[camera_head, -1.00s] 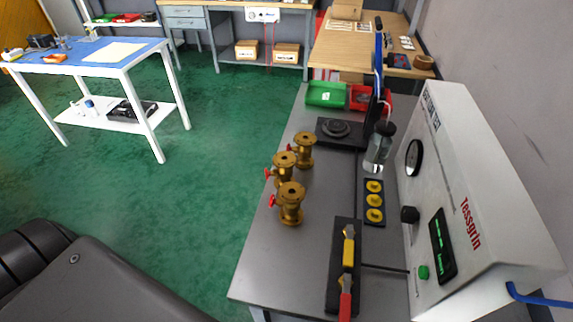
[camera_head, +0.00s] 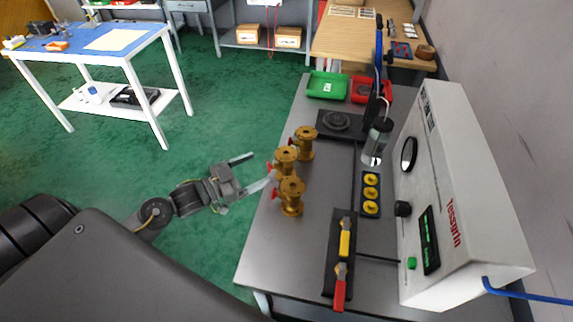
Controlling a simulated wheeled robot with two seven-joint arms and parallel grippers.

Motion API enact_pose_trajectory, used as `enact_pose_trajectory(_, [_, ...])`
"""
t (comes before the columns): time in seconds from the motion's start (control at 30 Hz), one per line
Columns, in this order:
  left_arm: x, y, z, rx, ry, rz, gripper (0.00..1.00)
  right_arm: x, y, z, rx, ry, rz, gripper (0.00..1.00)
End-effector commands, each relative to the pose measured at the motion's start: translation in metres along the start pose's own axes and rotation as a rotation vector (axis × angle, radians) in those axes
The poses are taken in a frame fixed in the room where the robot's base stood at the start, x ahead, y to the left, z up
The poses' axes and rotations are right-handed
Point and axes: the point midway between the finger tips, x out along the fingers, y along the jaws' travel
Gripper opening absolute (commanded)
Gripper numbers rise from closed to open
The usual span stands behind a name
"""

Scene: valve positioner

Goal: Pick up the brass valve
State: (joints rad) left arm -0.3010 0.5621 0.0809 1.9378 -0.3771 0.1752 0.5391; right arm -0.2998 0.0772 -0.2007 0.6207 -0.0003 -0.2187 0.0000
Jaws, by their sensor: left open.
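Three brass valves with red handles stand upright in a row near the left edge of the grey bench: a front valve (camera_head: 291,196), a middle valve (camera_head: 284,161) and a back valve (camera_head: 304,143). My left gripper (camera_head: 256,170) comes in from the left with its two fingers spread apart and nothing between them. Its fingertips are just left of the front and middle valves. I cannot tell whether the near fingertip touches a red handle. My right gripper is not in the view.
The grey bench (camera_head: 278,245) also bears a black fixture (camera_head: 336,121), a yellow-capped strip (camera_head: 370,194), a block with yellow and red handles (camera_head: 340,250) and a white Tessgrin test unit (camera_head: 455,190). Green (camera_head: 327,85) and red bins stand at the back. Open floor lies left.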

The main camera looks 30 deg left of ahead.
Motion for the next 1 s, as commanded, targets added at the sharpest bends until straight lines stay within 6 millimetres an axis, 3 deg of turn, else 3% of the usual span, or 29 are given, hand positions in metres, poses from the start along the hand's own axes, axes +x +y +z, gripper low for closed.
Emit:
enact_pose_trajectory(0.13, [0.009, -0.001, -0.001, -0.003, 0.001, -0.003, 0.85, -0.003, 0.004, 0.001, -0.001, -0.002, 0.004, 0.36])
enact_pose_trajectory(0.4, [0.049, -0.002, -0.001, -0.001, 0.0, -0.005, 0.85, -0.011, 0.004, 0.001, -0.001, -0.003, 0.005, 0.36])
enact_pose_trajectory(0.7, [0.061, -0.001, 0.001, -0.002, -0.002, -0.004, 0.85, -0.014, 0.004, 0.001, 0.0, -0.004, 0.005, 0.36])
enact_pose_trajectory(1.0, [0.102, 0.001, 0.002, -0.002, -0.001, -0.004, 0.85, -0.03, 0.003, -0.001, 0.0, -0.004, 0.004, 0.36])
